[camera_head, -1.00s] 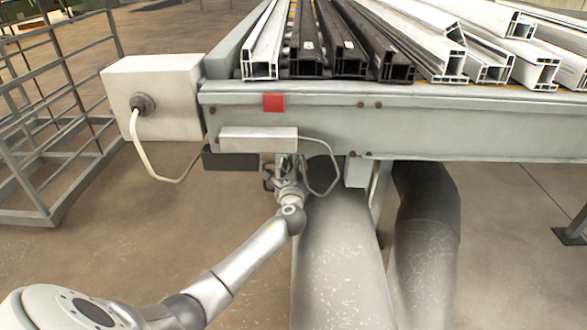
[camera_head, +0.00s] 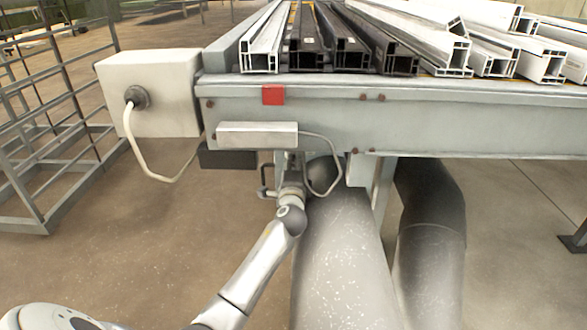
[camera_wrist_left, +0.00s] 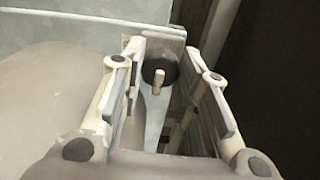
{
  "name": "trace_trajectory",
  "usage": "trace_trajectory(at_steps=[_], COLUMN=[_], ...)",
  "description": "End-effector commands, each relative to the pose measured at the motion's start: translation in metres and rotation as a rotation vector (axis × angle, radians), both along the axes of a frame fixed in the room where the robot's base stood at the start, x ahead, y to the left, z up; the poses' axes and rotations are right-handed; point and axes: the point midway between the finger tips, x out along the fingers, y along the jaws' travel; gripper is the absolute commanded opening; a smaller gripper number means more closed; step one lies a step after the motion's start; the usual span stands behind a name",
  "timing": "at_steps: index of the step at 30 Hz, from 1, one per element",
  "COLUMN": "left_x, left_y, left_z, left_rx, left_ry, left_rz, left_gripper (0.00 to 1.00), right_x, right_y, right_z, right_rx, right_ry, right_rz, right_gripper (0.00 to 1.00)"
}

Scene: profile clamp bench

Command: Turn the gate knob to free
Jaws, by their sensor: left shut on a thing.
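The gate knob (camera_wrist_left: 158,78) shows in the left wrist view as a small pale peg on a dark round boss, under a brown-grey plate (camera_wrist_left: 160,44). My left gripper (camera_wrist_left: 165,70) has its two fingers on either side of the knob and is shut on it; the exact contact is hard to see. In the head view my left gripper (camera_head: 290,178) is below the bench edge, under the small grey box, with the knob hidden there. I cannot read the knob's turn position. My right gripper is not in view.
White and dark profiles (camera_head: 345,50) lie on the bench (camera_head: 330,115). A white box (camera_head: 150,92) with a cable is on its left end. A small grey box (camera_head: 257,134) with a thin cable is above my gripper.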

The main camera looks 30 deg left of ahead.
Motion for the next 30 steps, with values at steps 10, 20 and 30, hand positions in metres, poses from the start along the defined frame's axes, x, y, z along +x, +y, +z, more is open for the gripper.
trace_trajectory(at_steps=[10, 20, 30], left_x=[-0.0003, -0.0002, -0.0001], left_y=[0.0014, 0.0014, 0.0006], left_z=[0.0005, 0.0005, 0.0001], left_rx=[-0.051, -0.052, -0.050], left_ry=[-0.031, -0.032, -0.031], left_rz=[0.003, 0.003, 0.001], left_gripper=[0.06, 0.06, 0.53], right_x=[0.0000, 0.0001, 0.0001], right_y=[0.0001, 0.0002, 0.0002], right_z=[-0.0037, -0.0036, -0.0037], right_rx=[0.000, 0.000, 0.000], right_ry=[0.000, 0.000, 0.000], right_rz=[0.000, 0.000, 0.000], right_gripper=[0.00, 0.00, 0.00])
